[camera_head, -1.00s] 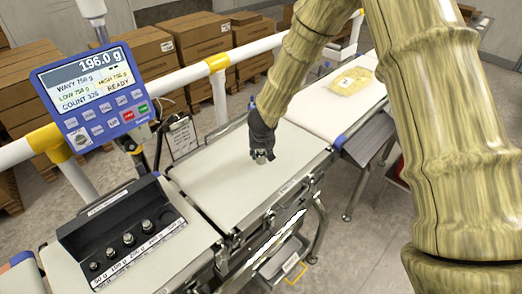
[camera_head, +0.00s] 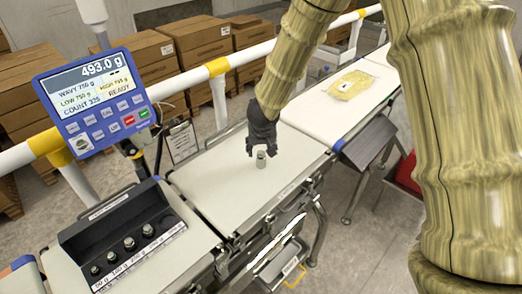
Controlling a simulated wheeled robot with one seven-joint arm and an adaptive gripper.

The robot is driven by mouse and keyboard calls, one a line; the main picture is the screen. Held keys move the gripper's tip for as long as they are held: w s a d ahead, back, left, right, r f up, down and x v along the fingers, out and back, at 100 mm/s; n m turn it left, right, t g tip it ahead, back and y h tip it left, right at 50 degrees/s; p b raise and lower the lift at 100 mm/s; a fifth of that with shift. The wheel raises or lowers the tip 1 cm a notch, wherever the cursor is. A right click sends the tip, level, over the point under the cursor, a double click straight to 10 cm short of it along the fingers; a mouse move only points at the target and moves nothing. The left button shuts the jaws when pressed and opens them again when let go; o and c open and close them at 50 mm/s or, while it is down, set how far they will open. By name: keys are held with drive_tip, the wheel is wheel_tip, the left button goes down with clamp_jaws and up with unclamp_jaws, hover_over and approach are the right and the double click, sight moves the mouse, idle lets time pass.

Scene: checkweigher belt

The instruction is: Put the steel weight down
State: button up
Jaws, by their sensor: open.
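The steel weight (camera_head: 261,160) is a small silvery cylinder with a knob. It stands upright on the pale weighing belt (camera_head: 215,180) in the middle of the picture. My gripper (camera_head: 262,148) is black and sits just above and around the top of the weight. Its jaws are open; whether a finger still touches the knob is too small to tell. The blue display (camera_head: 95,95) at the left reads 493.0 g.
A black block (camera_head: 115,225) with several steel weights stands on the near belt section at lower left. A yellow bag (camera_head: 351,84) lies on the far belt. A white and yellow rail (camera_head: 190,78) runs behind. The weighing belt around the weight is clear.

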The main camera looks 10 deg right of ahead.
drive_tip(key=shift+p+v, duration=0.55)
drive_tip(key=shift+v, duration=2.05)
